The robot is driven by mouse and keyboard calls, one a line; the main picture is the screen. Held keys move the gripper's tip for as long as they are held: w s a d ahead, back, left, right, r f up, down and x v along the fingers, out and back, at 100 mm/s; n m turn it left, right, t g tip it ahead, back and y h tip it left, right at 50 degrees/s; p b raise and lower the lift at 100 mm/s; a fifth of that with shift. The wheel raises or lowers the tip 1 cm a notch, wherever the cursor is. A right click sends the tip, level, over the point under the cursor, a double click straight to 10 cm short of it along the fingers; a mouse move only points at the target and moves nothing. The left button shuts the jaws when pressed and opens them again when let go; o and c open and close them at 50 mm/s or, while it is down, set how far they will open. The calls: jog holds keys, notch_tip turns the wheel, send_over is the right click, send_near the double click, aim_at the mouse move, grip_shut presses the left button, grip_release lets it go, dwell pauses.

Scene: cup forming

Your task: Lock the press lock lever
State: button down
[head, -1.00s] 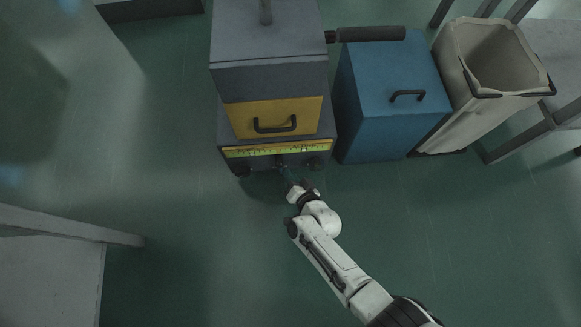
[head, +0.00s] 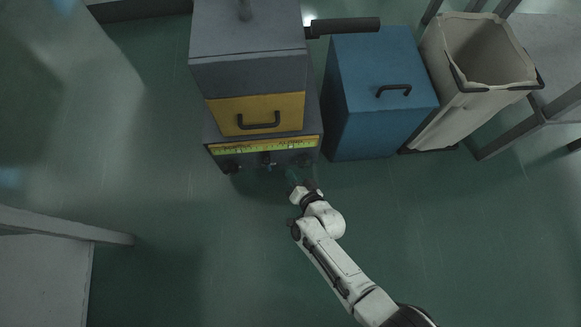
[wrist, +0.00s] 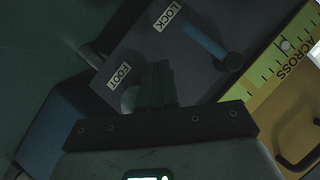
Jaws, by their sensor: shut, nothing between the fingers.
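The press (head: 250,80) is a grey machine with a yellow front section and a scale strip above a dark lower panel. The lock lever (wrist: 208,43) is a blue rod on a dark round pivot; its free end points toward the LOCK label (wrist: 168,16) in the wrist view. In the head view the lever (head: 267,160) is small, at the middle of the panel. My gripper (head: 294,176) is shut and empty, just right of the lever and apart from it. In the wrist view the fingers (wrist: 158,70) partly cover a round knob near the FOOT label (wrist: 118,76).
A blue cabinet (head: 375,100) stands right of the press, with a pale bin (head: 470,70) beyond it. A black bar handle (head: 345,27) sticks out from the press's right side. A pale table edge (head: 60,225) is at lower left. Floor in front of the press is clear.

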jog(key=s+d, duration=0.5)
jog(key=s, duration=0.2)
jog(key=shift+s, duration=0.25)
jog(key=shift+r, duration=0.1)
dwell(0.4)
jog(key=s+d+r+n+g+h, duration=0.25)
jog(key=s+d+r+g, duration=0.25)
jog(key=s+d+r, duration=0.4)
jog(key=s+d+r+n+g+h, duration=0.25)
jog(key=s+d+r+g, duration=0.4)
jog(key=d+r, duration=0.45)
notch_tip(320, 180, up, 38)
jog(key=a+m+p, duration=0.1)
jog(key=p, duration=3.6)
jog(key=shift+a+r+t+p, duration=0.15)
jog(key=shift+r+t+p, duration=0.05)
jog(key=shift+t+p, duration=0.2)
jog(key=shift+w, duration=0.1)
